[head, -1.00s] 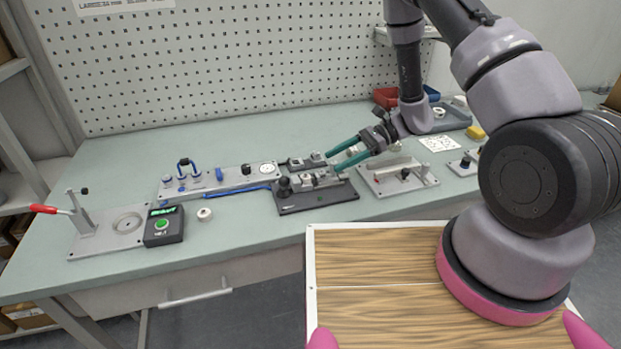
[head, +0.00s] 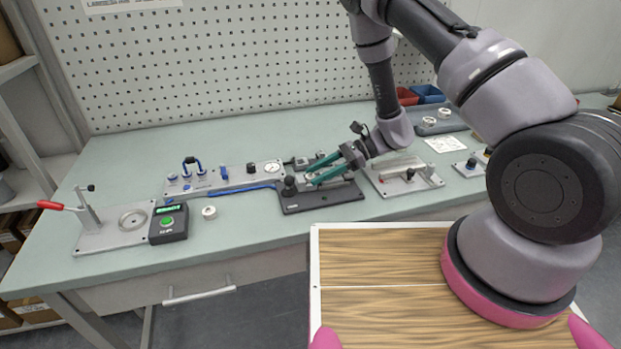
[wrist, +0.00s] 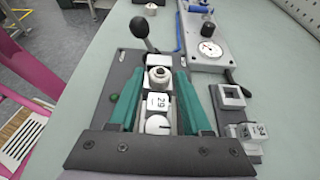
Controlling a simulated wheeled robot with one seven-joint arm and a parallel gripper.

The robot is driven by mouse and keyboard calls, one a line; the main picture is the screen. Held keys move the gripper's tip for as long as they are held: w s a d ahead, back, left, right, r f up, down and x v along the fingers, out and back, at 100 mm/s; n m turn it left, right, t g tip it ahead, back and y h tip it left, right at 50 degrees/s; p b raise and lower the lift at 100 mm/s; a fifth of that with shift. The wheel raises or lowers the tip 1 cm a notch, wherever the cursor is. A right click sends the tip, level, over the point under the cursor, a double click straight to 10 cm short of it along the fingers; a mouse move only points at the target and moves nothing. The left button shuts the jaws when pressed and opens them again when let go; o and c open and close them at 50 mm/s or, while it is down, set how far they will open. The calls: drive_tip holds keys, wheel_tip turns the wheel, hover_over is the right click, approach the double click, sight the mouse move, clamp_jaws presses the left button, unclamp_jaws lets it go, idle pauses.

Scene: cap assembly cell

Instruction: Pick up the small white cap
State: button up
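A small white cap-like round piece (wrist: 158,77) with a dark hole sits in the dark clamp fixture (head: 318,198), in line with white blocks, one marked "29". In the head view my gripper hides most of that row. My gripper (wrist: 157,72) is open, with its green fingers on either side of the row and the round piece between the tips. I cannot tell whether the fingers touch anything. In the head view my gripper (head: 312,176) is low over the fixture. Another small white ring-shaped piece (head: 209,212) lies on the bench to the left.
The fixture's black-knobbed lever (wrist: 140,27) stands just beyond the fingertips. A grey plate with a gauge (head: 271,167) and blue parts is behind left. A button box (head: 168,224) and red-handled press (head: 90,215) are far left. A tray with white rings (head: 440,127) is back right.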

drive_tip(key=c, duration=0.4)
drive_tip(key=shift+r, duration=0.1)
